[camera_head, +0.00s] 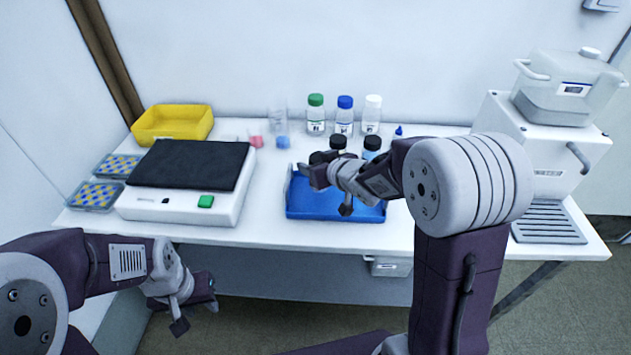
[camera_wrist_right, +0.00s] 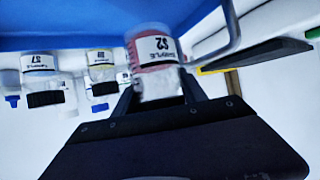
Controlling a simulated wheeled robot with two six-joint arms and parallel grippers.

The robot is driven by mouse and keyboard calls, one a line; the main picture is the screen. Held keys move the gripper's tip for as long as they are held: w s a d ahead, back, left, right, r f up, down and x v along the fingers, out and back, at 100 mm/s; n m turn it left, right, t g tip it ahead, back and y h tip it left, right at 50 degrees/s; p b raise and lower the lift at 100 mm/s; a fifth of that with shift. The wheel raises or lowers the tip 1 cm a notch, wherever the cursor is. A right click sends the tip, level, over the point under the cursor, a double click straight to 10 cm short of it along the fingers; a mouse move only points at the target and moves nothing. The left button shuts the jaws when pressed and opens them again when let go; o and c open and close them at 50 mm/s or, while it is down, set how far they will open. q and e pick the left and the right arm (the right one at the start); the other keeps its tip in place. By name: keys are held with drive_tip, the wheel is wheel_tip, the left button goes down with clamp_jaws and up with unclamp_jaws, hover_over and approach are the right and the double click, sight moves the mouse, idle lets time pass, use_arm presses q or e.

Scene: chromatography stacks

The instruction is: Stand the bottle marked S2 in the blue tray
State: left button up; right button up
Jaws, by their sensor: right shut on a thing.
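The bottle marked S2 (camera_wrist_right: 152,52) has a white label and reddish contents. It is between the fingers of my right gripper (camera_wrist_right: 158,88), which is shut on it. The wrist picture is upside down, with the bottle's base toward the blue tray; I cannot tell whether they touch. In the head view my right gripper (camera_head: 314,177) is over the left part of the blue tray (camera_head: 330,212). A black cap (camera_head: 317,158) shows there, but the gripper hides the bottle's body. My left gripper (camera_head: 204,296) hangs in front of the table; its opening is unclear.
Two black-capped bottles (camera_head: 372,144) stand just behind the tray; one in the wrist view is marked S7 (camera_wrist_right: 40,64). Green, blue and white-capped bottles (camera_head: 344,115) stand farther back. A balance-like device (camera_head: 180,208) and a yellow bin (camera_head: 172,124) are left, a white machine (camera_head: 545,150) right.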

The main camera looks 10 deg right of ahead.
wheel_tip(320, 180, down, 4)
drive_tip(key=b, duration=0.2)
drive_tip(key=shift+f+b, duration=0.15)
drive_tip(key=shift+b, duration=0.2)
drive_tip(key=o, duration=1.5)
drive_tip(key=shift+o, duration=0.2)
